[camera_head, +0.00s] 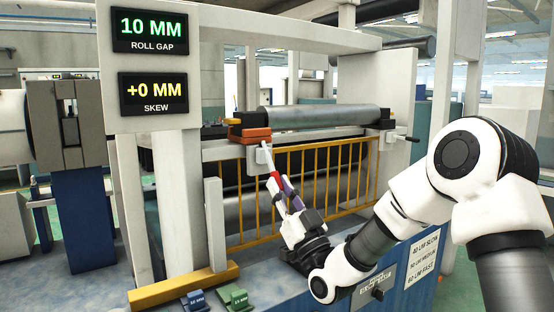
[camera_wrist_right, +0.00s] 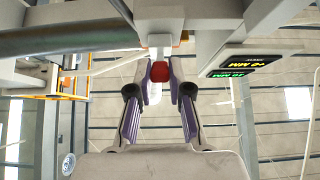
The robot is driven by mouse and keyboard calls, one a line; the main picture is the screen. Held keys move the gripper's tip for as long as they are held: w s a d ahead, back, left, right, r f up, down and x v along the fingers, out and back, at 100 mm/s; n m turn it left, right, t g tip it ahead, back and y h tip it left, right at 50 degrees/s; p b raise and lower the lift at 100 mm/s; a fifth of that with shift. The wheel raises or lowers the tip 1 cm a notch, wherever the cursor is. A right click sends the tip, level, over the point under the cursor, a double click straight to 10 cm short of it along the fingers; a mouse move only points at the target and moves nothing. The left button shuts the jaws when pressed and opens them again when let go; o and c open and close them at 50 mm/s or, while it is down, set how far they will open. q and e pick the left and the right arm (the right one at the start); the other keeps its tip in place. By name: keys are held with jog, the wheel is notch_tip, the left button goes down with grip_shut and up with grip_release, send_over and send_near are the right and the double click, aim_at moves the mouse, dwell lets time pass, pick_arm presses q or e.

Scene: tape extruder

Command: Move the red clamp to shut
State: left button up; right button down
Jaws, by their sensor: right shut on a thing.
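The red clamp shows as a pale lever with a red handle (camera_head: 274,178), below the orange-red block (camera_head: 256,132) at the left end of the grey roller. The lever slants down and to the right. My right gripper (camera_head: 281,190) reaches up from the lower right and is shut on the red handle. In the right wrist view, the red handle (camera_wrist_right: 159,72) sits between the purple-lined fingertips of my right gripper (camera_wrist_right: 160,78), with the pale stem above it. The fingers hide part of the handle. My left gripper is not in view.
The grey roller (camera_head: 315,117) and a yellow guard rail (camera_head: 325,185) lie behind my gripper. A pale post (camera_head: 214,222) stands to its left. Displays read 10 MM roll gap (camera_head: 150,30) and +0 MM skew (camera_head: 153,93). Blue (camera_head: 194,302) and green (camera_head: 233,297) gauge blocks lie in front.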

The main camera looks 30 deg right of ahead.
jog(key=shift+f, duration=0.15)
jog(key=shift+w+f+b, duration=0.3)
jog(key=shift+w+b, duration=0.1)
jog(key=shift+w, duration=0.05)
jog(key=shift+w+f, duration=0.2)
jog(key=shift+w, duration=0.3)
jog(key=shift+a, duration=0.1)
jog(key=shift+w, duration=0.2)
jog(key=c, duration=1)
grip_release()
jog(key=shift+w+f, duration=0.1)
jog(key=shift+w, duration=0.05)
jog(key=shift+b, duration=0.3)
